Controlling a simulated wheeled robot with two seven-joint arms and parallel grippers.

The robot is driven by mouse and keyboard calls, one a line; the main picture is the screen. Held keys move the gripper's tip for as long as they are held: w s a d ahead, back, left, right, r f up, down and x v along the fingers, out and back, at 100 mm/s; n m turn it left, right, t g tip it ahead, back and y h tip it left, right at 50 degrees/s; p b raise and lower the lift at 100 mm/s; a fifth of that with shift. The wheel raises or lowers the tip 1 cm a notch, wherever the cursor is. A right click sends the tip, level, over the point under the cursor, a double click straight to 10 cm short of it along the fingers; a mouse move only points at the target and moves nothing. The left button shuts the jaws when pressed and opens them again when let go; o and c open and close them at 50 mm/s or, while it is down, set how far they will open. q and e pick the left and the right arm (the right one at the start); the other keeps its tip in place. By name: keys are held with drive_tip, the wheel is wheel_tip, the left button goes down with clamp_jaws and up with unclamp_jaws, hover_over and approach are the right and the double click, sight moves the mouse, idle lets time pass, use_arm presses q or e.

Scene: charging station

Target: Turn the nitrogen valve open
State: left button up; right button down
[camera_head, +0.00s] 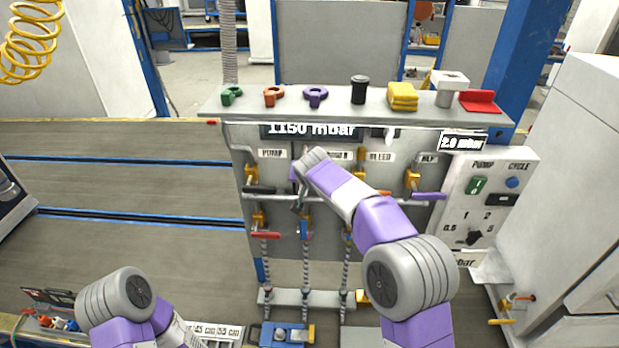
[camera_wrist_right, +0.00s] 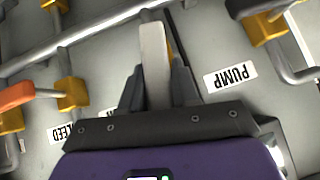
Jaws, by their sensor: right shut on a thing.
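The grey valve panel (camera_head: 285,140) stands upright ahead, with labels PUMP (camera_head: 272,154) and BLEED (camera_head: 381,156). The label between them is mostly hidden by my right arm. My right gripper (camera_head: 298,200) is at the valve there, which I take for the nitrogen valve. In the wrist view my right gripper (camera_wrist_right: 158,90) is shut on a pale lever handle (camera_wrist_right: 152,50), whose end sticks out past the fingers. The valve body is largely hidden. My left arm shows at the bottom left, but its gripper is out of view.
Neighbouring valves have a black handle (camera_head: 260,190) at left and a purple handle (camera_head: 428,196) at right. Below are a red lever (camera_head: 265,235) and a blue one (camera_head: 304,228). A shelf (camera_head: 215,103) with coloured knobs tops the panel. A white cabinet (camera_head: 570,180) stands right.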

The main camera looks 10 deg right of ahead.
drive_tip(key=shift+a+n+h, duration=0.45)
drive_tip(key=shift+n+h, duration=0.05)
drive_tip(key=shift+h, duration=0.4)
drive_tip(key=shift+f, duration=0.1)
drive_tip(key=c, duration=0.9)
unclamp_jaws()
drive_tip(key=shift+w, duration=0.1)
drive_tip(key=b+v, duration=0.1)
drive_tip(key=v, duration=0.6)
drive_tip(key=shift+a+r, duration=0.1)
drive_tip(key=shift+r, duration=0.2)
